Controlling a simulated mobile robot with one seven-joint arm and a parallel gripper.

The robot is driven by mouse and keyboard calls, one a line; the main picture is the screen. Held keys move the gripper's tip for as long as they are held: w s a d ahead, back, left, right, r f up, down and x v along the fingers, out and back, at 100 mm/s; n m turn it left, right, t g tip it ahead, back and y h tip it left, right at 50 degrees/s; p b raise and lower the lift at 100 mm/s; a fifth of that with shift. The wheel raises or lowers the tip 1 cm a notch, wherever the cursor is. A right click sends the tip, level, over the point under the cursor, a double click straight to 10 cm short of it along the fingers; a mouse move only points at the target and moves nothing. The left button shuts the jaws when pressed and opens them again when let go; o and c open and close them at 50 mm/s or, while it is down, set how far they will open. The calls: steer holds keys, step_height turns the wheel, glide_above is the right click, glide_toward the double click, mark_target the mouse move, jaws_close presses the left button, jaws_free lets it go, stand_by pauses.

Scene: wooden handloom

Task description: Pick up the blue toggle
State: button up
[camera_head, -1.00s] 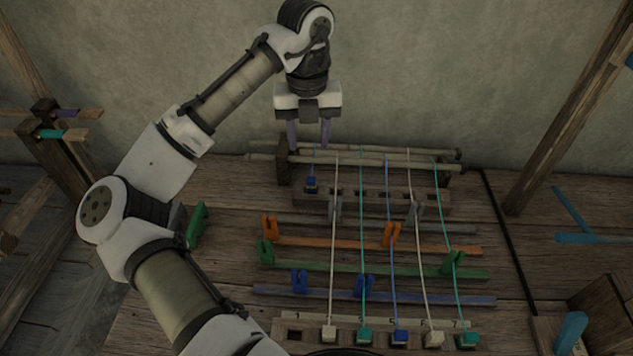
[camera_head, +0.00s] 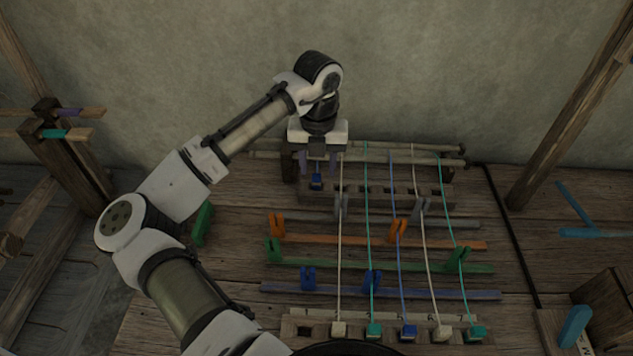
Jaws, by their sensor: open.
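The blue toggle (camera_head: 316,182) is a small blue block at the left end of the back slotted wooden rack (camera_head: 432,196). My gripper (camera_head: 318,165) points down over that end of the rack. Its two purple fingers are apart, one to each side of the toggle's top as seen here. The fingers partly hide the space just above the toggle. I cannot tell whether they touch it.
Several coloured threads run from the back rack to the front rack (camera_head: 305,331). Orange (camera_head: 350,242), green (camera_head: 325,264) and blue (camera_head: 440,293) bars with clips lie under them. Wooden rails (camera_head: 410,156) cross behind the toggle.

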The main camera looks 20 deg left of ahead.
mark_target(316, 176)
steer(key=f, duration=0.3)
steer(key=f+p, duration=0.1)
steer(key=f, duration=0.1)
steer(key=shift+w+a, duration=0.2)
steer(key=shift+w, duration=0.05)
jaws_close()
steer(key=shift+r, duration=0.15)
step_height(316, 176, up, 20)
steer(key=b, duration=0.1)
stand_by(0.3)
